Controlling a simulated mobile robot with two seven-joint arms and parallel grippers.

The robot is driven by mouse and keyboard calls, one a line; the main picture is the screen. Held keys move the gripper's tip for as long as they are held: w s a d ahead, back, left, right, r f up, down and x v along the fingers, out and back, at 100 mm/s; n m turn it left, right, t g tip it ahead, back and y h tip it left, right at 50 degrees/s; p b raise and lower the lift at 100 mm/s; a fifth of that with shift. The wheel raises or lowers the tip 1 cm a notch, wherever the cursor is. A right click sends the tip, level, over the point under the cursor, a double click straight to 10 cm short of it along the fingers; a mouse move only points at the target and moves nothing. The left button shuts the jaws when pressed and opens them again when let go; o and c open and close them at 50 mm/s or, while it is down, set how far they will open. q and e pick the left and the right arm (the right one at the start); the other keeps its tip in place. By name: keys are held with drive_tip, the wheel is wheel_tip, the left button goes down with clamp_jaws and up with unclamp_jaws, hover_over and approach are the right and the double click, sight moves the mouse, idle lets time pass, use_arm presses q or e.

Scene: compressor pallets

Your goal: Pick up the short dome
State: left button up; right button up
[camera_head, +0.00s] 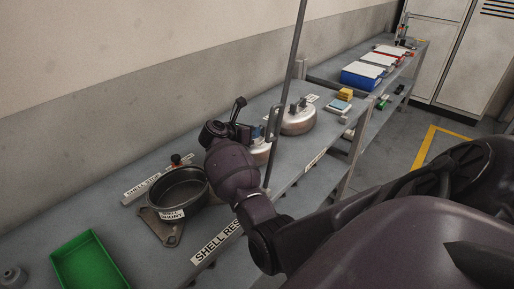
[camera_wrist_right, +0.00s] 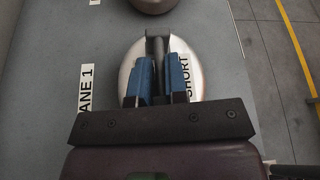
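The short dome (camera_wrist_right: 196,62) is a rounded metal cover with a white SHORT label, standing on the grey bench. In the head view, the dome (camera_head: 261,152) is largely hidden behind my right arm. My right gripper (camera_wrist_right: 160,62) is directly over it, its two blue fingers on either side of the dome's dark upright handle (camera_wrist_right: 158,45). The gap between the fingers is narrow, but I cannot tell whether they press on the handle. The right gripper (camera_head: 258,133) is small and partly covered in the head view. My left gripper is out of view.
A second metal dome (camera_head: 298,121) stands just beyond. A dark round pan (camera_head: 180,188) with a SHORT label sits nearer on a bracket. A green tray (camera_head: 90,262) lies at front left. A thin pole (camera_head: 292,60) rises close to the gripper. A blue box (camera_head: 361,76) is farther back.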

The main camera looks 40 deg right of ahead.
clamp_jaws()
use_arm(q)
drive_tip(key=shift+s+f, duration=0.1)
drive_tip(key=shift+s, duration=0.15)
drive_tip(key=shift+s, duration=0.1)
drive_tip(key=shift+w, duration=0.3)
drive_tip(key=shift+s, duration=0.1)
use_arm(e)
drive_tip(key=shift+r, duration=0.15)
idle(0.4)
